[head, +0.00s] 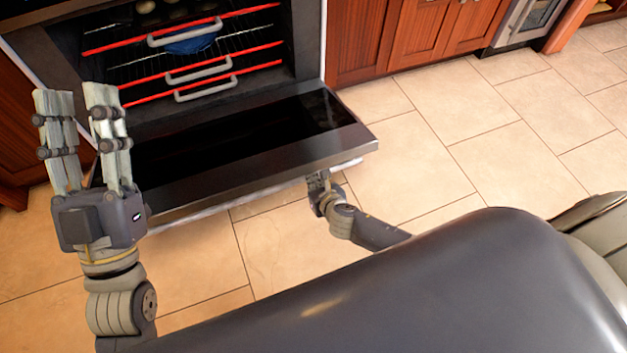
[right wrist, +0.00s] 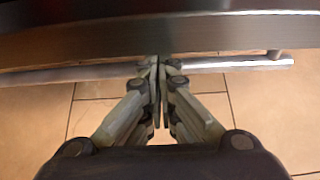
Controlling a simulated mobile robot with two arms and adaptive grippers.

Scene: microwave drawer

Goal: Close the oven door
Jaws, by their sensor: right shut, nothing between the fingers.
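The oven door (head: 225,145) is folded down and open, lying roughly flat in front of the oven cavity (head: 190,60) in the head view. Its handle bar (right wrist: 235,65) runs along the outer edge in the right wrist view. My left gripper (head: 82,95) is open and empty, raised in front of the door's left end. My right gripper (head: 318,180) is low by the door's outer edge, near its right end. In the right wrist view the fingers (right wrist: 158,65) are shut with nothing between them, close to the handle; I cannot tell whether they touch it.
Racks with red front bars (head: 195,65) and grey handles sit inside the oven, with a blue item (head: 188,42) on one. Wooden cabinets (head: 425,35) stand to the right. The tiled floor (head: 480,130) right of the door is clear.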

